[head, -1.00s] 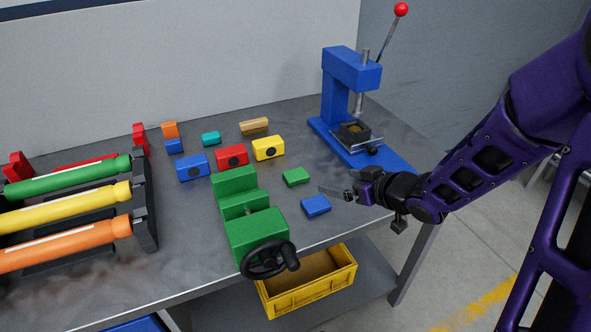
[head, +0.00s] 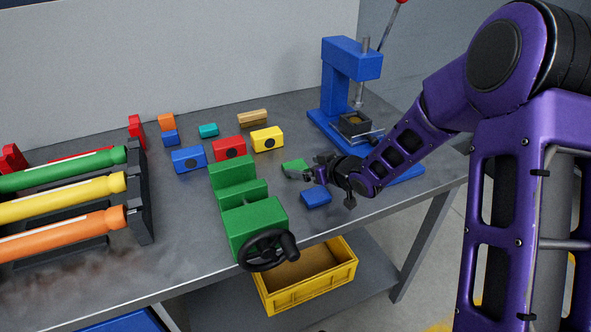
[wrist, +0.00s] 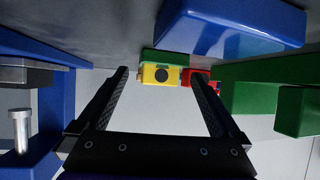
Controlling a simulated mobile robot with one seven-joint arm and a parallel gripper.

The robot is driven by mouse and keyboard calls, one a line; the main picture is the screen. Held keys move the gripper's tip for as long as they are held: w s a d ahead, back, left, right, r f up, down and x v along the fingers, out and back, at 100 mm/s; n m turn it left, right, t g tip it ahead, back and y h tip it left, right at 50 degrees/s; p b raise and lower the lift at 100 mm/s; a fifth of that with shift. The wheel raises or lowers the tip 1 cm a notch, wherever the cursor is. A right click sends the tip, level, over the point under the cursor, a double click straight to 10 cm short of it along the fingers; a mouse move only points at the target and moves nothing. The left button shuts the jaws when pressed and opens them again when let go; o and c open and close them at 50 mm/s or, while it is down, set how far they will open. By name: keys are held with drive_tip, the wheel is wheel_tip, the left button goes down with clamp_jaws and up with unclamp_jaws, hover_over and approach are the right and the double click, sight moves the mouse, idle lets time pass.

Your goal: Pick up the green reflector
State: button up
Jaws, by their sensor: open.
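The green reflector (head: 292,164) is a small flat green block lying on the workbench, behind a blue block and right of the green vise. My gripper (head: 305,174) is low over the bench at its right, and a finger partly covers it in the head view. In the wrist view, the picture is upside down. The reflector (wrist: 166,56) shows there between and beyond the two spread fingers, in front of the yellow block. My gripper (wrist: 160,72) is open with nothing between its fingers. Whether a finger touches the reflector I cannot tell.
The blue block (head: 316,196) lies close beside my gripper; it looms large in the wrist view (wrist: 230,28). The green vise (head: 255,222) stands left, the blue press (head: 335,90) behind right. Yellow (head: 267,139) and red (head: 229,148) blocks stand farther back.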

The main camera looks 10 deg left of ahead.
sight(296, 166)
drive_tip(key=x, duration=0.3)
drive_tip(key=shift+w+a+f, duration=0.1)
drive_tip(key=shift+a+f, duration=0.05)
drive_tip(key=shift+a, duration=0.1)
drive_tip(key=c, duration=1.2)
